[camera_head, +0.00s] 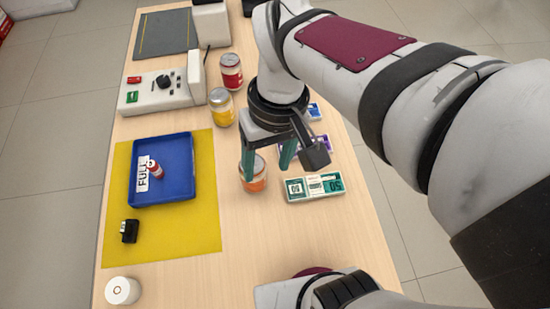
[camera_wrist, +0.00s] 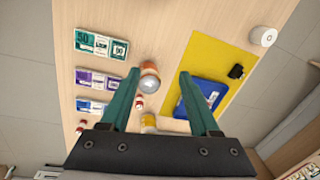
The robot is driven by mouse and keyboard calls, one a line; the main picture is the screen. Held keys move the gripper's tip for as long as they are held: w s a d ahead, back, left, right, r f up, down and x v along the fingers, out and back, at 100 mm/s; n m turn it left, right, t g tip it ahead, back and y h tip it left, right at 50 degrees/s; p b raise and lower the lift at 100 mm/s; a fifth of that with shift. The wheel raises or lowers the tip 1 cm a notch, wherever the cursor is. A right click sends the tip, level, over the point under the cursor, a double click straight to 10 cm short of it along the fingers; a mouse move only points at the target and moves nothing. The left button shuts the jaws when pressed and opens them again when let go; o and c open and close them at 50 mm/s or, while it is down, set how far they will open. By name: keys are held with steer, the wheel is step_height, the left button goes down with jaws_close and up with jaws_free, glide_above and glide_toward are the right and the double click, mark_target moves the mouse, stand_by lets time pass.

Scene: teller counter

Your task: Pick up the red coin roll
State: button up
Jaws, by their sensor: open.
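In the wrist view, two small red-and-white pieces that look like rolls show, one by the left finger (camera_wrist: 139,103) and one farther left (camera_wrist: 82,125). I cannot match them to the head view, where my arm covers that area. My gripper (camera_head: 267,172) is open, fingers down, above the orange jar (camera_head: 256,183). The jar also shows between the fingers in the wrist view (camera_wrist: 149,79). The gripper is to the right of the tray.
A yellow mat (camera_head: 205,225) bears the tray and a small black item (camera_head: 129,231). Banknote bundles (camera_head: 314,187) lie at right. Yellow (camera_head: 221,107) and red (camera_head: 231,72) jars stand behind, near a counter device (camera_head: 160,92). A white roll (camera_head: 122,291) stands in front.

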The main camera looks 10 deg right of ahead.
steer(key=s+d+f+m, duration=0.3)
steer(key=s+m, duration=0.5)
steer(key=s, duration=0.1)
steer(key=shift+s+f, duration=0.15)
steer(key=shift+s, duration=0.1)
steer(key=shift+o, duration=0.4)
steer(key=shift+d, duration=0.1)
steer(key=w+a+r+n, duration=0.2)
steer(key=w+n, duration=1.1)
steer(key=w, duration=0.5)
steer(key=w+a+f+n+h, duration=0.1)
steer(key=w+a+f+n, duration=0.1)
steer(key=w+f+n, duration=0.3)
steer(key=w+a+f+n, duration=0.2)
steer(key=w+n, duration=0.4)
steer(key=w, duration=0.2)
steer(key=f, duration=1.5)
steer(key=shift+w+d+f, duration=0.1)
steer(key=shift+d+f, duration=0.05)
steer(key=shift+d, duration=0.05)
jaws_close()
